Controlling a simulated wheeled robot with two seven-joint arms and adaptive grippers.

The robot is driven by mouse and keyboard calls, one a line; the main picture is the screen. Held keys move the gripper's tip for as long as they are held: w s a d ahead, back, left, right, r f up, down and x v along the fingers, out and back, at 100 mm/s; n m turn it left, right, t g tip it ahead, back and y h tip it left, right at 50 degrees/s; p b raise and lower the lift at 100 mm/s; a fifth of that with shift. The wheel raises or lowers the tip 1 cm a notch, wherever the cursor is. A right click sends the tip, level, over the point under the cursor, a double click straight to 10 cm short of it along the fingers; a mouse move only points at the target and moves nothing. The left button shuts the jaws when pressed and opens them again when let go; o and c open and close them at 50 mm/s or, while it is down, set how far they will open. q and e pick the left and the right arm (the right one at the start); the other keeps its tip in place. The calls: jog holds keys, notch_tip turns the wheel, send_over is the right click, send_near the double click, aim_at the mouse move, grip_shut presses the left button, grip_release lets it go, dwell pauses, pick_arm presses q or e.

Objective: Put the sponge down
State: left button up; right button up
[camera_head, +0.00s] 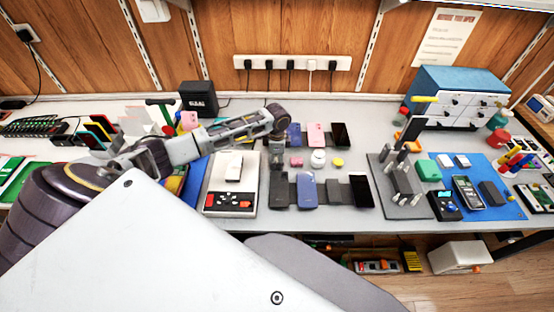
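My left gripper (276,158) hangs over the middle of the table, pointing down, just left of two rows of phones. Its fingertips are small and dark here, and I cannot tell whether they are open or shut, or whether anything is between them. No sponge can be made out for certain. A small pink piece (296,161), a white round item (318,158) and a small yellow piece (338,162) lie right of the gripper, between the phone rows. A green block (428,171) lies further right on the blue mat (508,205). My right gripper is not in view.
A white scale-like device (219,205) stands left of the front phones (307,190). A grey stand with upright posts (403,183) is to the right. A blue drawer cabinet (458,95) stands behind. Little bare table (350,222) shows along the front edge.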

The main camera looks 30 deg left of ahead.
aim_at(277, 160)
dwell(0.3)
pick_arm(q)
jog(key=shift+r, duration=0.95)
notch_tip(277, 160, up, 10)
jog(key=shift+r, duration=0.2)
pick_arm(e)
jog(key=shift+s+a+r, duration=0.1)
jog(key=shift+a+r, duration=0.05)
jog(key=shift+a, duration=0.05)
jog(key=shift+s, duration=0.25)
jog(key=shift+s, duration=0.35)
pick_arm(q)
jog(key=shift+s+f, duration=0.1)
jog(key=shift+s, duration=0.05)
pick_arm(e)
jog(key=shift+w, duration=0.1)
